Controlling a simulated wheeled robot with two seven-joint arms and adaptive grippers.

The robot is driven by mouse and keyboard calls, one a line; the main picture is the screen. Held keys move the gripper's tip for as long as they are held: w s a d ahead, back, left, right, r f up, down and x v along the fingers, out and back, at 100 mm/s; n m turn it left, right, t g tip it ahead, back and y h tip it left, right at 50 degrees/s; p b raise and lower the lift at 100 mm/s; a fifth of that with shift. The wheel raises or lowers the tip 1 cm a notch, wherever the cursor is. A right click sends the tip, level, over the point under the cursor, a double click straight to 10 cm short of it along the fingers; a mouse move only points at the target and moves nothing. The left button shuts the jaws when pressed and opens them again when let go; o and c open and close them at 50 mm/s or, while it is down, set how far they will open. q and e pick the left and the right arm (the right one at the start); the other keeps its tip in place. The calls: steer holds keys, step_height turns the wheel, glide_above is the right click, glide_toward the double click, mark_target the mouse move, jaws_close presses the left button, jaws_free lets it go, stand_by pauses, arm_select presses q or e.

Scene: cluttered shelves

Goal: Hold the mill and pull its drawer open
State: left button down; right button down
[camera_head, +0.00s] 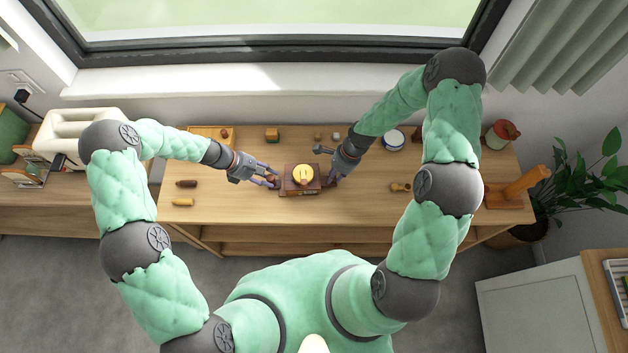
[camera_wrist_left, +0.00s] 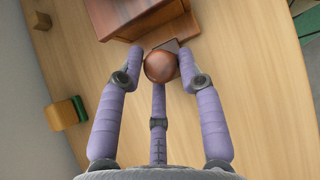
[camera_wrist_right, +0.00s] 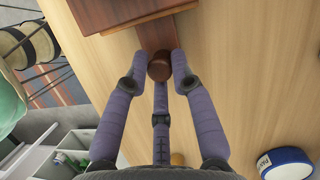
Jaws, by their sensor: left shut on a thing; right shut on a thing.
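The mill (camera_head: 287,187), a reddish-brown wooden box with a round yellow top, stands on the table between my grippers. In the left wrist view, my left gripper (camera_wrist_left: 164,70) is shut on a round copper-brown knob (camera_wrist_left: 159,68) beside the mill's box (camera_wrist_left: 125,12). In the right wrist view, my right gripper (camera_wrist_right: 160,66) is shut on a dark brown knob (camera_wrist_right: 159,71) at the end of a brown wooden strip (camera_wrist_right: 155,36) reaching out from the box (camera_wrist_right: 110,12). I cannot tell how far the drawer is open.
The table (camera_head: 240,209) is clear in front of the mill. Small wooden pieces (camera_head: 186,183) lie at left, and blocks (camera_head: 272,135) stand behind. A white-blue round tin (camera_head: 394,139) is at back right, a wooden stand (camera_head: 515,190) at far right.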

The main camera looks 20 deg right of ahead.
steer(key=shift+s+d, duration=0.25)
steer(key=shift+d, duration=0.8)
steer(key=shift+s+d, duration=0.2)
steer(key=shift+d, duration=0.8)
steer(key=shift+s+d, duration=0.25)
steer(key=shift+d, duration=0.8)
steer(key=shift+s+d, duration=0.1)
steer(key=shift+d, duration=0.3)
steer(key=c, duration=1)
jaws_free()
steer(key=v, duration=1.2)
steer(key=shift+s, duration=0.1)
